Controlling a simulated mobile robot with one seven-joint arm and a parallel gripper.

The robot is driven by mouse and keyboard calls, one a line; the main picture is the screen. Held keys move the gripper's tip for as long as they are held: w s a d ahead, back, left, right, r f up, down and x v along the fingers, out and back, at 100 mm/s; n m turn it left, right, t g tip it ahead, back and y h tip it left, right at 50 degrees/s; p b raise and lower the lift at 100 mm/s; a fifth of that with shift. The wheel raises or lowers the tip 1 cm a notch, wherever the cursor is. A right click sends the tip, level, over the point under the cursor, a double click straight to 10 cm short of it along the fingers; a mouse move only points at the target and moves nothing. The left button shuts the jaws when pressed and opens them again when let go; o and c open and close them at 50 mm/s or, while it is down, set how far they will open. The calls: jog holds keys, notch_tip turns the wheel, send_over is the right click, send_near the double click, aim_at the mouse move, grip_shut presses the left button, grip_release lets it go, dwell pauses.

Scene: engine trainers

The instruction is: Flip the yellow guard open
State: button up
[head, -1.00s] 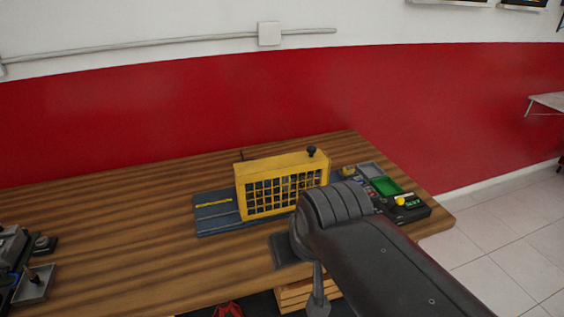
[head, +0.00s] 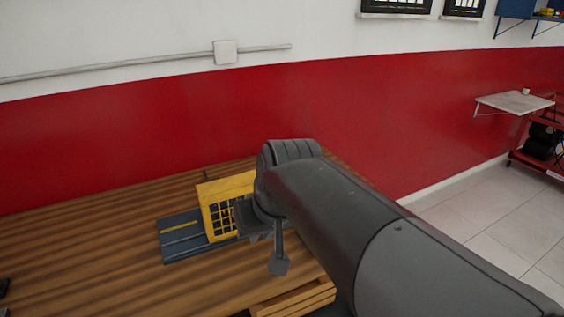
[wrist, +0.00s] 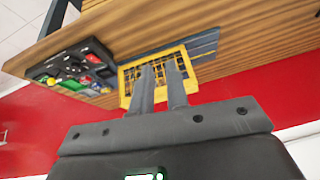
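The yellow guard (head: 228,188) is a box-shaped cover with a grid front. It stands upright on a dark base plate (head: 180,238) on the wooden bench. My arm hides its right part in the head view. In the wrist view the guard (wrist: 126,88) shows upside down, behind my fingers. My gripper (wrist: 160,68) has two grey fingers with a narrow gap between them and nothing held. The fingers overlap the guard in that view; I cannot tell whether they touch it.
A black control panel with coloured parts (wrist: 75,65) sits beside the guard in the wrist view; my arm hides it in the head view. A wooden crate (head: 295,299) is at the bench's front.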

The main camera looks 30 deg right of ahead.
jog(key=shift+m+y, duration=0.3)
jog(key=shift+m, duration=0.1)
jog(key=w+d+r, duration=0.1)
jog(key=w, duration=0.1)
jog(key=w+d, duration=0.1)
jog(key=w, duration=0.1)
jog(key=w+d+r, duration=0.1)
jog(key=w+d, duration=0.1)
jog(key=shift+w+r, duration=0.25)
jog(key=shift+r, duration=0.05)
grip_shut()
jog(key=w+d+m+y, duration=0.1)
jog(key=w+d, duration=0.7)
jog(key=d, duration=0.3)
jog(key=w+d+m+t, duration=0.1)
jog(key=w+d, duration=0.7)
jog(key=d, duration=0.3)
jog(key=shift+w+d+r+m+y, duration=0.2)
jog(key=shift+d+m+y, duration=0.1)
jog(key=shift+y, duration=0.1)
jog(key=x, duration=0.4)
jog(key=a+x, duration=0.1)
jog(key=x, duration=0.3)
jog(key=a+r+x, duration=0.1)
jog(key=x, duration=0.3)
jog(key=shift+w+a, duration=0.15)
jog(key=shift+w, duration=0.05)
jog(key=shift+w+a, duration=0.2)
jog(key=shift+a, duration=0.2)
